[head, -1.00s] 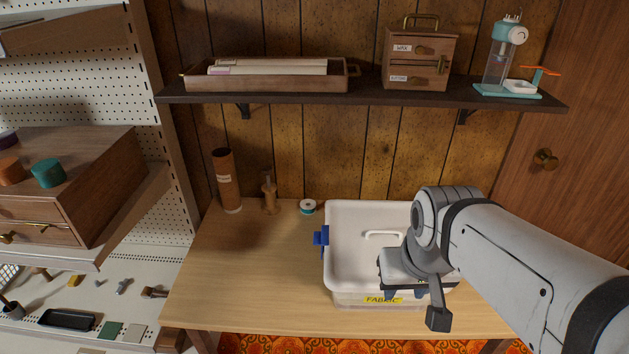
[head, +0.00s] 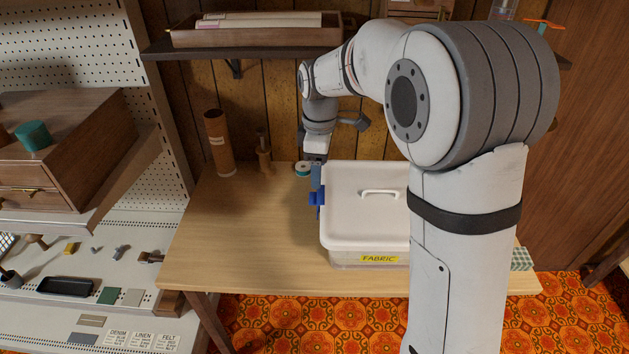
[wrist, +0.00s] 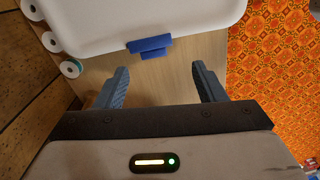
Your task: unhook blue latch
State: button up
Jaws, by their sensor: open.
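The blue latch (head: 316,198) is on the left side of the white-lidded fabric box (head: 366,203), which stands on the wooden table. In the wrist view the latch (wrist: 150,46) sits at the edge of the white lid (wrist: 150,18), ahead of and between the fingers. My gripper (wrist: 160,85) is open and empty, with its two blue fingers apart and short of the latch. In the head view my gripper (head: 316,178) points down at the box's left side, close above the latch. Part of the box's right side is hidden behind my arm.
A cardboard tube (head: 219,143), a wooden spindle (head: 264,155) and a thread spool (head: 303,168) stand at the table's back. A shelf (head: 255,45) hangs above. The table (head: 235,240) left of the box is clear.

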aim_at(312, 198)
jog(key=shift+n, duration=0.8)
jog(key=f, duration=0.3)
jog(key=w+a+f, duration=0.1)
jog(key=f, duration=0.5)
jog(key=shift+w+a+f, duration=0.1)
jog(key=shift+w+a, duration=0.25)
jog(key=shift+w, duration=0.05)
